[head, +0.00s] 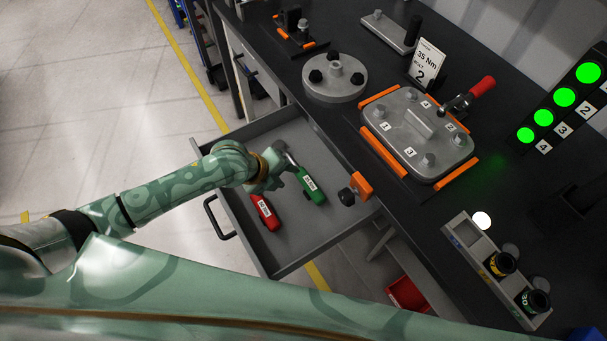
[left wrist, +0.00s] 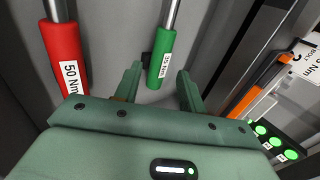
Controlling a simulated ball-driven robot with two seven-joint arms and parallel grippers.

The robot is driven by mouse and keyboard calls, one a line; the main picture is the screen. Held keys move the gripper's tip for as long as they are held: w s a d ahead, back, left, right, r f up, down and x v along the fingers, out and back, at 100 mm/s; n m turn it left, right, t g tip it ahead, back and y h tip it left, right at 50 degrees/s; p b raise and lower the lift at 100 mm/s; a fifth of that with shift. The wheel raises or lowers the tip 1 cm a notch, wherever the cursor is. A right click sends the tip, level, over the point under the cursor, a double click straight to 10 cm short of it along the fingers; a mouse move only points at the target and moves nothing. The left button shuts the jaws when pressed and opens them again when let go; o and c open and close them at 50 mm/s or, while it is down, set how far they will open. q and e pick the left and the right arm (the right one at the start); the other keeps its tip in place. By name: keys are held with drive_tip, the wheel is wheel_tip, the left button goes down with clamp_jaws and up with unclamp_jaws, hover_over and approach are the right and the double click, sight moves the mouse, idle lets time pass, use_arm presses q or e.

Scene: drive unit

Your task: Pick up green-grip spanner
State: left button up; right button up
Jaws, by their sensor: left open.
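The green-grip spanner (head: 312,188) lies in the open grey drawer, its metal shaft pointing up-left in the head view. My left gripper (head: 278,180) is over the drawer beside the spanner's shaft end and partly covers it. In the left wrist view my left gripper (left wrist: 158,92) is open, and the green grip (left wrist: 160,58) shows between and just beyond its two fingers. No contact with the grip shows. My right gripper is not in view.
A red-grip spanner (head: 265,212), labelled 50 Nm, lies beside the green one in the drawer (head: 335,232). An orange block (head: 361,186) sits at the bench edge. The bench holds a bolted cover plate (head: 415,130) and a card reading 35 Nm (head: 427,62).

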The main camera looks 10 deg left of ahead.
sight(302, 179)
use_arm(q)
drive_tip(key=b+x, duration=0.1)
drive_tip(key=x, duration=0.3)
drive_tip(key=b+x, duration=0.2)
drive_tip(key=x, duration=0.3)
drive_tip(key=shift+w+d, duration=0.1)
drive_tip(key=shift+w, duration=0.1)
drive_tip(key=shift+r, duration=0.1)
clamp_jaws()
